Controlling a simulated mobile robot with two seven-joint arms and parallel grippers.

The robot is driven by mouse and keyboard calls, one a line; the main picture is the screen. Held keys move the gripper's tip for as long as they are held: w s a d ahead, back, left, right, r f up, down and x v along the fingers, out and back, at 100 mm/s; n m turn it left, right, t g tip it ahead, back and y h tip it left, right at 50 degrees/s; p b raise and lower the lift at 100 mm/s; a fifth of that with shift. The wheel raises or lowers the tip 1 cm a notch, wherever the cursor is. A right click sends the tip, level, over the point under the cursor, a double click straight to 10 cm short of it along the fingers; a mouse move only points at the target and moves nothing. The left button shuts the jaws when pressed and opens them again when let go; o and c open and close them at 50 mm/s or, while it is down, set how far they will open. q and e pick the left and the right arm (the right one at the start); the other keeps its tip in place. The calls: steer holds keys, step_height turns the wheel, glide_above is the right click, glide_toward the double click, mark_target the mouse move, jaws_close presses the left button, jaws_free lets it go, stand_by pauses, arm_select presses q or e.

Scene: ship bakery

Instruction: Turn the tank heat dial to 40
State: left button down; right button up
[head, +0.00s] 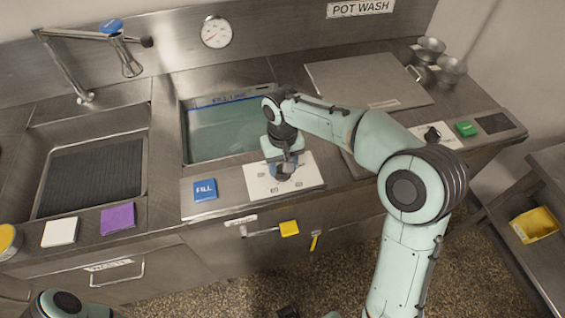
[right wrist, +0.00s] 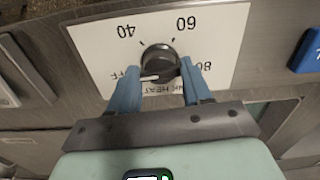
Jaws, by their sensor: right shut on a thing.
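The tank heat dial (right wrist: 160,62) is a round dark knob on a white plate (right wrist: 90,40) marked OFF, 40, 60 and 80, seen upside down in the right wrist view. A pale pointer on the knob points left, toward the partly hidden OFF mark. My right gripper (right wrist: 159,70) has its two blue fingers on either side of the knob, shut on it. In the head view the right gripper (head: 283,168) is over the white plate (head: 312,178) at the front of the water tank, and hides most of the dial. My left gripper is out of view.
A blue FILL button (head: 205,190) sits left of the plate. The water tank (head: 180,130) lies behind. A second black knob (head: 432,134) and green button (head: 466,129) are to the right.

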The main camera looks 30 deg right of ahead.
steer(key=m, duration=0.5)
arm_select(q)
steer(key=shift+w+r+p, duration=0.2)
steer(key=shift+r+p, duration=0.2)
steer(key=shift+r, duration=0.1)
arm_select(e)
steer(key=m, duration=0.6)
steer(key=shift+m, duration=0.4)
steer(key=shift+w, duration=0.1)
steer(key=o, duration=1.1)
steer(key=shift+c, duration=0.2)
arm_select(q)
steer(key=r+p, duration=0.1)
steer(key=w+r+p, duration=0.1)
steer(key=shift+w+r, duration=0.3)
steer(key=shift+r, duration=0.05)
arm_select(e)
step_height(320, 180, up, 14)
steer(key=shift+f, duration=0.25)
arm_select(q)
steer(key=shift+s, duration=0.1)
arm_select(e)
steer(key=shift+f, duration=0.1)
